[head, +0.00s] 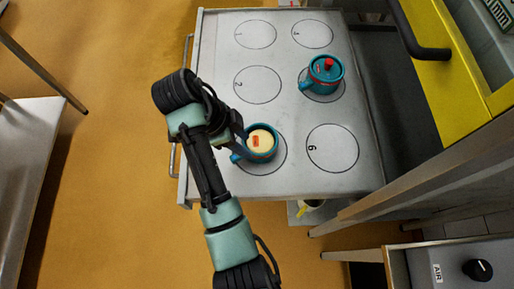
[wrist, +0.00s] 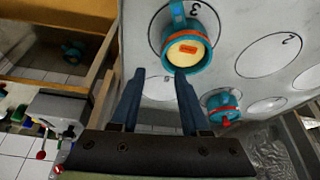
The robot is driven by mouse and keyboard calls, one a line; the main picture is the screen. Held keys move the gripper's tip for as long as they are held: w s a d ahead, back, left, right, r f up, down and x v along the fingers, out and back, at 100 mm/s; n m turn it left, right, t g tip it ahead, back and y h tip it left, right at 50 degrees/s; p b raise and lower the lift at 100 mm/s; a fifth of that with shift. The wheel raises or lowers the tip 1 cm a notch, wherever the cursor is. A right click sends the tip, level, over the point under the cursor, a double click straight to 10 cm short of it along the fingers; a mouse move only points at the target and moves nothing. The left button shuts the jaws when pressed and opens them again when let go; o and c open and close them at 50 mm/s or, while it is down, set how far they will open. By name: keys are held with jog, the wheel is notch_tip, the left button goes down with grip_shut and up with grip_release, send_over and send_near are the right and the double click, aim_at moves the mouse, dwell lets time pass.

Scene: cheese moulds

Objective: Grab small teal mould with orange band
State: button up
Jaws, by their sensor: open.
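A teal mould (head: 262,143) with a side handle and a cream-coloured fill with an orange label stands in a circle at the near middle of the cart top. In the wrist view this mould (wrist: 187,47) is beyond my fingertips, and an orange band shows on it. A second teal mould (head: 326,73) with a red knob on top stands farther back right; in the wrist view it (wrist: 223,106) lies to the right, with an orange-red band. My gripper (wrist: 159,76) is open and empty, its fingers apart from both moulds. In the head view my arm partly hides it.
The pale cart top (head: 285,120) has several marked circles, most of them empty. A yellow cabinet (head: 452,55) with a dark handle stands on the right. A pale bench (head: 30,150) is on the left, with open orange floor (head: 115,150) between.

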aim_at(260, 155)
jog(key=shift+w+p+x, duration=0.2)
jog(key=shift+p+x, duration=0.4)
jog(key=shift+x, duration=3.9)
jog(key=shift+a, duration=0.15)
jog(key=shift+c, duration=0.2)
grip_shut()
